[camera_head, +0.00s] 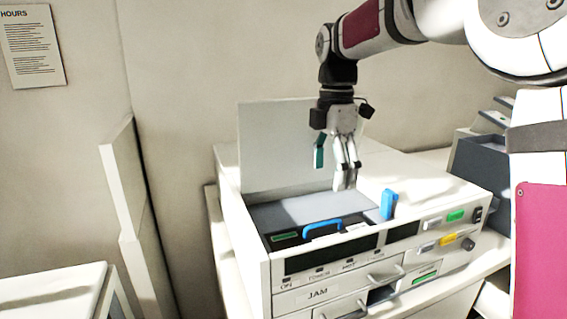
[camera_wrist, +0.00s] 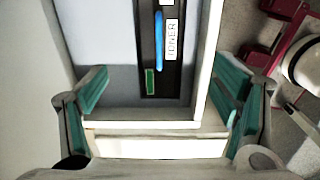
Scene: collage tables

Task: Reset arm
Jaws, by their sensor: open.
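My gripper (camera_head: 335,166) hangs pointing down above the open top of a white printer (camera_head: 258,254) in the head view. In the wrist view my gripper (camera_wrist: 165,100) has its green-padded fingers spread wide apart, with nothing between them. The printer's lid (camera_head: 285,148) stands raised at the back. Inside the open bay is a blue handle (camera_head: 322,228), which also shows in the wrist view as a blue bar (camera_wrist: 159,40) beside a TONER label (camera_wrist: 172,38). A blue upright tab (camera_head: 388,204) stands at the bay's right side.
The printer's front has drawers, a JAM label (camera_head: 318,293) and green and yellow buttons (camera_head: 449,239). A grey tray unit (camera_head: 482,160) stands behind right. A white panel (camera_head: 130,195) and white table (camera_head: 58,290) are at left. A notice (camera_head: 33,48) hangs on the wall.

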